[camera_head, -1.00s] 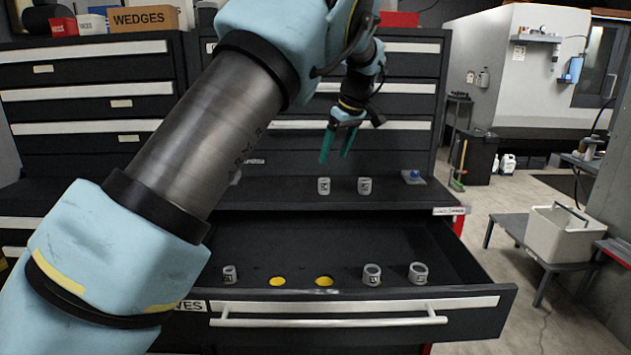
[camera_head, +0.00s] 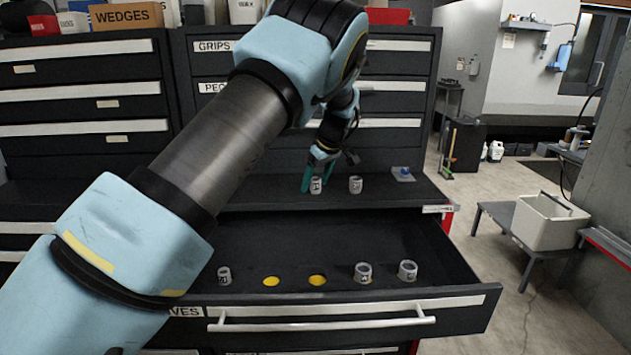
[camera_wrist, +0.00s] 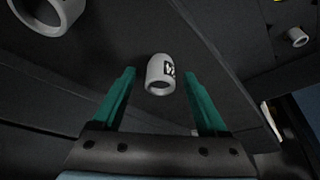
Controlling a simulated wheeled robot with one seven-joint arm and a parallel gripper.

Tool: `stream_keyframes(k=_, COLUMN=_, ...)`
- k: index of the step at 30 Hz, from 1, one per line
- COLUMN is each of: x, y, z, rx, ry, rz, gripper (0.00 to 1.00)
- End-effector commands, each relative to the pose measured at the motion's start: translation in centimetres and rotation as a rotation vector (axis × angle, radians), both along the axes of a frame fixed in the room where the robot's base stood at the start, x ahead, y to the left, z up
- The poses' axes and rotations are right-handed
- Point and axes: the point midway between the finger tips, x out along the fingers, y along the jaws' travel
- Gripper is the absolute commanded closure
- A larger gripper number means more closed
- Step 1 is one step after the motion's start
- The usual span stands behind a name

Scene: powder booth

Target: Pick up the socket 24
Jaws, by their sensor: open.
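A grey socket (camera_head: 316,186) with a black-and-white label stands on the ledge above the open drawer. In the wrist view this socket (camera_wrist: 160,76) sits between the two green fingertips, with a gap on each side; its label is too small to read surely as 24. My gripper (camera_head: 318,176) is open around it and holds nothing. A second grey socket (camera_head: 355,185) stands to its right on the same ledge, its number also unclear.
The open drawer (camera_head: 470,277) holds grey sockets (camera_head: 224,276), (camera_head: 363,273), (camera_head: 407,271) and two yellow round spots (camera_head: 271,282), (camera_head: 317,281). A small blue-topped item (camera_head: 403,174) is at the ledge's right. A pale bin (camera_head: 545,222) stands on a low bench further right.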

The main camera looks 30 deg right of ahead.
Motion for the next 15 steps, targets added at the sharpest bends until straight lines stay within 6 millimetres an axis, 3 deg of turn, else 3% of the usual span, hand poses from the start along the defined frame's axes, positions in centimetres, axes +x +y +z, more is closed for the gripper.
stream_keyframes(k=8, x=0.09, y=0.03, z=-0.36, rx=0.0, ry=0.001, rz=0.0, gripper=0.25)
stream_keyframes(k=15, x=0.09, y=0.02, z=-0.33, rx=0.0, ry=0.001, rz=0.0, gripper=0.52)
